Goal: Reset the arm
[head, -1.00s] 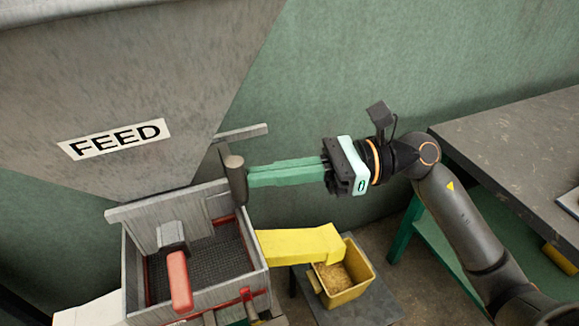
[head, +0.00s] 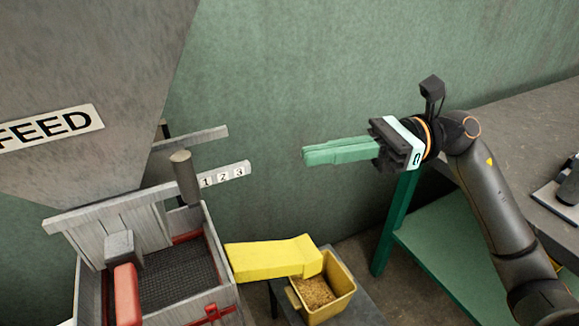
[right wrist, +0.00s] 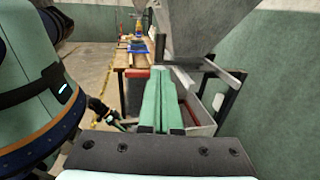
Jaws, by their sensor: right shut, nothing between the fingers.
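My right gripper (head: 304,156) is shut and empty, its green fingers pressed together and pointing left in the head view. It hangs in the air to the right of the grey handle knob (head: 184,177) of the feed machine, with a clear gap between them. In the right wrist view the green fingers (right wrist: 161,104) point toward the machine. My right arm reaches in from the lower right of the head view. My left gripper is not in the head view.
The grey hopper marked FEED (head: 70,90) stands at the left above a wooden sieve box (head: 210,262). A yellow chute (head: 272,258) leads to a yellow bin (head: 345,290) of grain. A workbench (head: 535,130) stands at the right. The air before the green wall is free.

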